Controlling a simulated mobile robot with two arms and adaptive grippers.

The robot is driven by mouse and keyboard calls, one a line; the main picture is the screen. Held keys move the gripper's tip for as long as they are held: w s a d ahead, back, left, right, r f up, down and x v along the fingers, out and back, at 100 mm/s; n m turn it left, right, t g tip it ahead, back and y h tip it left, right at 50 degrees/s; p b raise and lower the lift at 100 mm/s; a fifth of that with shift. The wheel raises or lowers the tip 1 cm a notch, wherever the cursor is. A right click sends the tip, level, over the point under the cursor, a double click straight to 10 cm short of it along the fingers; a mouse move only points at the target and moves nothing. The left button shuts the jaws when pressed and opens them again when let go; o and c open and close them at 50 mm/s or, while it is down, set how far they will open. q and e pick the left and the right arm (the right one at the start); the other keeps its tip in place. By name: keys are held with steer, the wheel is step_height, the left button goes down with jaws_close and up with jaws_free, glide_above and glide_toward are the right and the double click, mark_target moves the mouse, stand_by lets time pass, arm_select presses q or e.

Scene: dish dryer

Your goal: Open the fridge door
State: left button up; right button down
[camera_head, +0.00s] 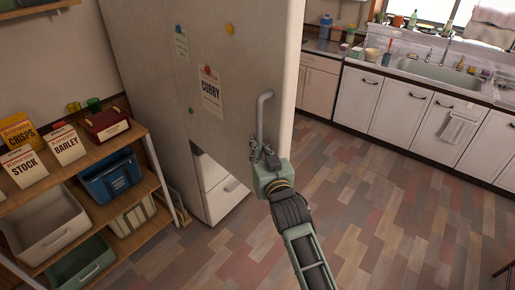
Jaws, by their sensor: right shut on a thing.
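The fridge door (200,80) is a large pale panel with magnets and paper notes on it, one reading "CURRY" (211,92). It stands swung out at an angle, and its right edge is toward the kitchen counter. A grey bar handle (262,112) is near that edge. My right gripper (262,153) is at the lower end of the handle and is shut on it. A white lower drawer front (216,187) shows below the door panel. The fridge's inside is hidden behind the door. My left gripper is not in view.
A wooden shelf (150,160) with boxes, a blue bin (110,178) and other bins stands at the left, close to the fridge. White cabinets (405,106) with a sink (440,72) line the back right. The tiled floor (385,200) at the right is clear.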

steer(key=shift+d+f, duration=0.35)
steer(key=shift+f, duration=0.15)
steer(key=c, duration=2.2)
jaws_free()
steer(key=o, duration=0.5)
steer(key=shift+s+d+r, duration=0.2)
steer(key=shift+s+r, duration=0.15)
steer(key=shift+r, duration=0.05)
steer(key=shift+c, duration=0.2)
steer(key=shift+w+a, duration=0.15)
steer(key=shift+a, duration=0.1)
steer(key=v, duration=1.2)
